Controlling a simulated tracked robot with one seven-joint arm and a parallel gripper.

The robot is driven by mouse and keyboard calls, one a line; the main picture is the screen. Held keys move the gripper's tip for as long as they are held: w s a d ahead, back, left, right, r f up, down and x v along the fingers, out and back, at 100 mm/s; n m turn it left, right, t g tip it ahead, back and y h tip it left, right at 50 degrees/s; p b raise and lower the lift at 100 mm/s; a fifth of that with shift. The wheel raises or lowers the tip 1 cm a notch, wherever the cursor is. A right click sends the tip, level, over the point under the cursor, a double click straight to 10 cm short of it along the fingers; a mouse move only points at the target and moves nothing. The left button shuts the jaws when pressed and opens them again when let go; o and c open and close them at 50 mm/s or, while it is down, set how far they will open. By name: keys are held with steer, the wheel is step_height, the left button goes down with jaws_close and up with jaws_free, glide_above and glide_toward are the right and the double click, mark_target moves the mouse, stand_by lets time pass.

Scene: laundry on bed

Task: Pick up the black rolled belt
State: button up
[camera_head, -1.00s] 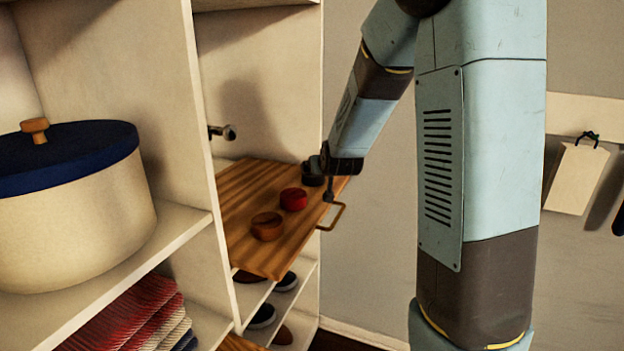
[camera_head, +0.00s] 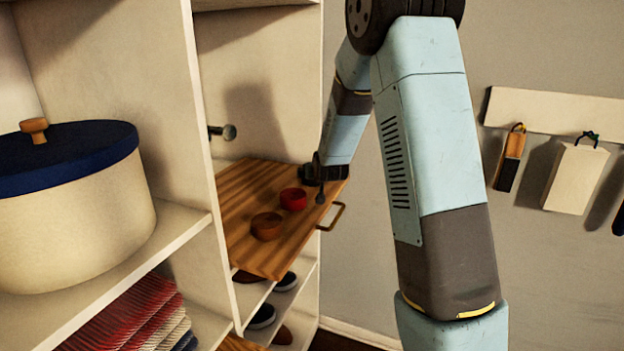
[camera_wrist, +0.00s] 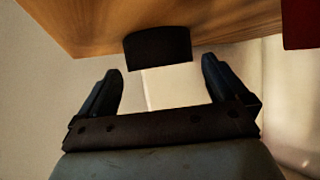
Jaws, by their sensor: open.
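The black rolled belt (camera_wrist: 158,47) lies on the wooden pull-out board (camera_wrist: 85,20) in the wrist view, near the board's edge. My gripper (camera_wrist: 160,68) is open, with its two dark fingers apart on either side of the space just in front of the belt. The belt appears between the fingertips in the picture, and nothing is gripped. In the head view, my gripper (camera_head: 320,183) is at the far right corner of the board. The black belt there is largely hidden by or blends with the dark gripper.
A red rolled belt (camera_head: 293,199) and a brown rolled belt (camera_head: 267,227) lie nearer on the board. A brass handle (camera_head: 334,216) sticks out from its right edge.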

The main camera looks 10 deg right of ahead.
steer(key=shift+x, duration=0.95)
steer(key=shift+c, duration=0.5)
steer(key=shift+r, duration=0.1)
steer(key=c, duration=0.9)
